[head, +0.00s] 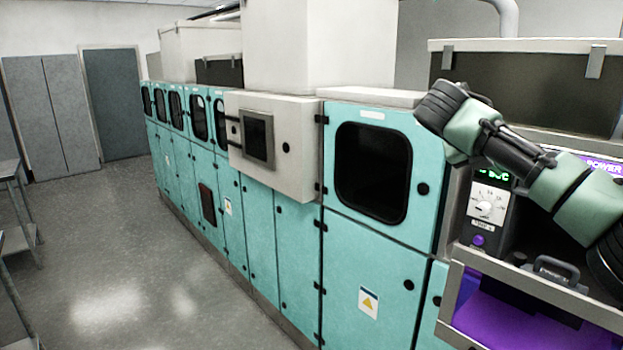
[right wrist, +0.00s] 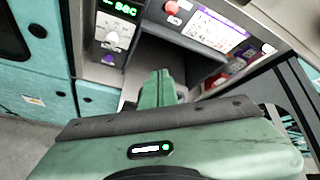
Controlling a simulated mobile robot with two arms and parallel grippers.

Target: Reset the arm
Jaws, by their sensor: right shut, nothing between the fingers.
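My right arm (head: 530,160) reaches in from the right side of the head view, with green and dark grey links, in front of the workstation. My right gripper (right wrist: 158,86) shows in the right wrist view as green fingers held together, shut and empty. Its fingers appear before the workstation's dark recess, and I see no contact with anything. I cannot clearly make out its fingertips in the head view. My left gripper is not in view.
A control unit with a dial (head: 487,205) and green display stands in the workstation at right, above a purple surface (head: 520,325). Teal cabinets (head: 375,265) with dark windows line the room. The grey floor (head: 120,260) at left is open, beside metal tables (head: 20,235).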

